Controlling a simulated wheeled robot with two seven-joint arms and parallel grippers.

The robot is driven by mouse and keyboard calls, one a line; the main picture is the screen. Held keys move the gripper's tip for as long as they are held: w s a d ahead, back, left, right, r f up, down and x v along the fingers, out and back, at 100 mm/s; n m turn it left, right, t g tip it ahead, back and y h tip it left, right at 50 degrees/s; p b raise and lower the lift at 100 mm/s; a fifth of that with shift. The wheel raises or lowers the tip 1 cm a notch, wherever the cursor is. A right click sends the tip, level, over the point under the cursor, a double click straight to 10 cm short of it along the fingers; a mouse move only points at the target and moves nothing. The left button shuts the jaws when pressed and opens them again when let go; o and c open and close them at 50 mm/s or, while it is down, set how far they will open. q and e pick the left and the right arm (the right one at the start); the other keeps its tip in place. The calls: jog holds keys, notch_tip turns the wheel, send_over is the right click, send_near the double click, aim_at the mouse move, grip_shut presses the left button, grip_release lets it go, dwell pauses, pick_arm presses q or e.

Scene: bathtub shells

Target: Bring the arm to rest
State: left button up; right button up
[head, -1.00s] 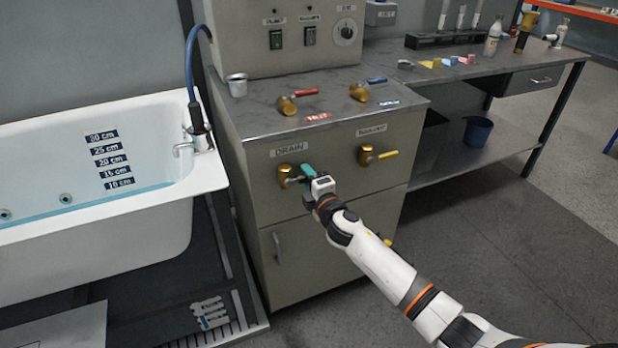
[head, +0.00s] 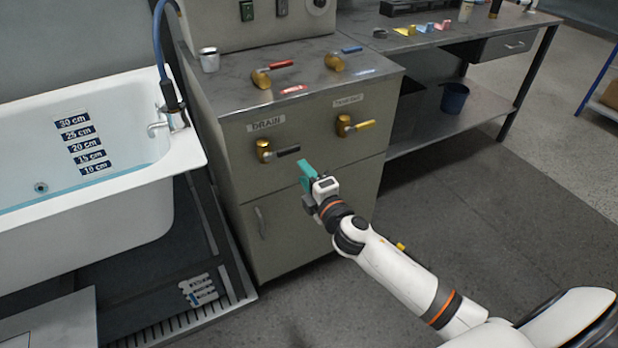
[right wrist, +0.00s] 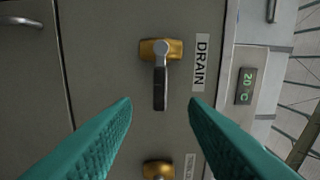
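My right gripper (head: 308,182) is in front of the grey cabinet (head: 318,200), below and right of the drain valve (head: 264,150). In the right wrist view its teal fingers (right wrist: 160,135) are apart with nothing between them. The drain valve also shows ahead in that view (right wrist: 161,48), with its dark handle clear of the fingers. In the head view the handle points to the right. My left gripper is in neither view.
The white bathtub (head: 150,185) with shallow water stands at the left. A second brass valve with a yellow handle (head: 352,125) is on the cabinet front. A bench with a blue bin (head: 454,98) on its shelf is at the right. Open floor lies right of the cabinet.

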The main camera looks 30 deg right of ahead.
jog(key=shift+s, duration=0.6)
